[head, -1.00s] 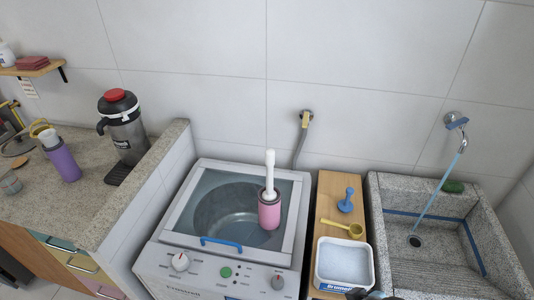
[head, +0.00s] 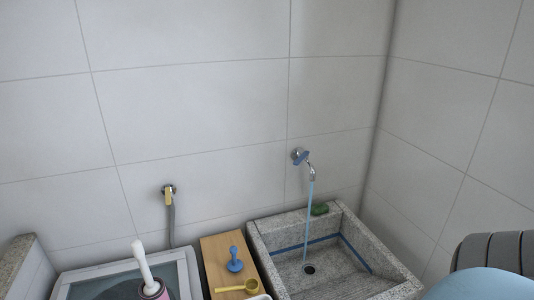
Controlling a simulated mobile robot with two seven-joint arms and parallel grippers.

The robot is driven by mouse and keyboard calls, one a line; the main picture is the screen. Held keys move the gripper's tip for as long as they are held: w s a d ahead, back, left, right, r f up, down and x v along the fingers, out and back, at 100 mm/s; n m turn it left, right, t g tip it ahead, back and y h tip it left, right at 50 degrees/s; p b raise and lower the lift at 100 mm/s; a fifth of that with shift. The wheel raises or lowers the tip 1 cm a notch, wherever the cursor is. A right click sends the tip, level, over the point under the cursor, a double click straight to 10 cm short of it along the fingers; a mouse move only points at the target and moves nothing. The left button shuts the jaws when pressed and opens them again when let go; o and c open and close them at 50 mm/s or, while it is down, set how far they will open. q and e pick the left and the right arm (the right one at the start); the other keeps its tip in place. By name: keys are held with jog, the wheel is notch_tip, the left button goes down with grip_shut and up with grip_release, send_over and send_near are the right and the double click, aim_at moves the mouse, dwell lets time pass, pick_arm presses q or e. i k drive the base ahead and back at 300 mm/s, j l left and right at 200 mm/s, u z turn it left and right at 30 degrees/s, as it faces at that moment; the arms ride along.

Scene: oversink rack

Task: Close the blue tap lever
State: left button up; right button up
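The blue tap lever (head: 300,156) sits on the wall tap above the stone sink, in the head view. The tap's metal spout (head: 312,172) points down and a light blue stream of water (head: 309,215) runs from it into the sink (head: 378,296). The stream comes down beside the dark drain (head: 309,268). Neither of my grippers shows, so I cannot see if they are open or shut. A light blue rounded part and a grey ribbed part at the lower right look like my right arm.
A green item (head: 320,209) lies on the sink's back rim. Left of the sink is a wooden board (head: 214,260) with a blue plunger-shaped item (head: 234,262) and yellow scoop (head: 250,286). The wall around the blue lever is clear.

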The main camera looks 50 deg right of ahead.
aim_at(305, 155)
jog(key=z, duration=1.65)
